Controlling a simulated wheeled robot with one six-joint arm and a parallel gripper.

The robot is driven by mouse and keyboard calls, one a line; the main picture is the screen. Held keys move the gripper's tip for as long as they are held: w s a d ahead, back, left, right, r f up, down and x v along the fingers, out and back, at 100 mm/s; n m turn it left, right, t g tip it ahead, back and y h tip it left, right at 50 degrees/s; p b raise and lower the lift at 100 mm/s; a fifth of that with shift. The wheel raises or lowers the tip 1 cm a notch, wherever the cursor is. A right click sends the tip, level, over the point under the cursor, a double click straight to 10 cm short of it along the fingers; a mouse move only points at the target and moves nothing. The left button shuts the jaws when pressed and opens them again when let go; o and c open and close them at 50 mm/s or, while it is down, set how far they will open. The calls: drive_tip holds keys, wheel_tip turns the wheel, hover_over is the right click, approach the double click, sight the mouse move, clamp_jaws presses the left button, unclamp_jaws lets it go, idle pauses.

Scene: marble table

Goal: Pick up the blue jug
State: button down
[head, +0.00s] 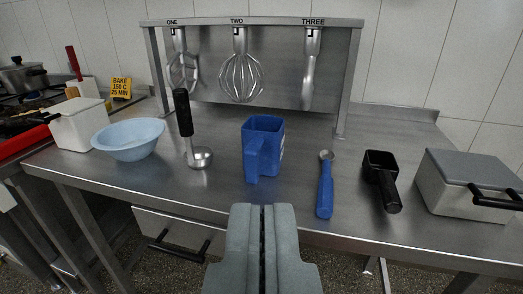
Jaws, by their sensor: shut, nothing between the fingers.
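The blue jug (265,143) stands upright near the middle of the metal table (225,187), its handle side facing me. My gripper (262,207) is at the bottom centre of the head view, its two grey fingers together with nothing between them. It is in front of the table's near edge, apart from the jug, which shows just beyond and above the fingertips.
Right are a blue-handled scoop (325,188), a black scoop (381,178) and a grey-lidded container (463,184). A rack (282,22) with hanging utensils stands behind.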

drive_tip(key=c, duration=1.6)
unclamp_jaws()
drive_tip(key=shift+w+a+r, duration=0.1)
drive_tip(key=shift+w, duration=0.05)
drive_tip(key=o, duration=1.5)
drive_tip(key=shift+t+y, duration=0.3)
drive_tip(key=shift+y, duration=0.2)
drive_tip(key=w, duration=0.2)
drive_tip(key=w+a+r, duration=0.1)
drive_tip(key=w+r, duration=0.1)
drive_tip(key=w, duration=0.1)
drive_tip(key=shift+w+a, duration=0.35)
drive_tip(key=shift+a, duration=0.05)
drive_tip(key=shift+c, duration=0.2)
drive_tip(key=shift+o, duration=0.7)
drive_tip(key=w+m+h, duration=0.1)
drive_tip(key=w, duration=0.6)
drive_tip(key=shift+w+a+h, duration=0.25)
drive_tip(key=shift+w+h, duration=0.05)
drive_tip(key=shift+w, duration=0.05)
drive_tip(key=m+g+h, duration=0.2)
drive_tip(key=g+h, duration=0.1)
drive_tip(key=g, duration=0.2)
approach(259, 134)
drive_tip(key=x, duration=0.5)
drive_tip(key=shift+w+d+r, duration=0.1)
drive_tip(key=shift+w, duration=0.2)
drive_tip(key=shift+x, duration=2.6)
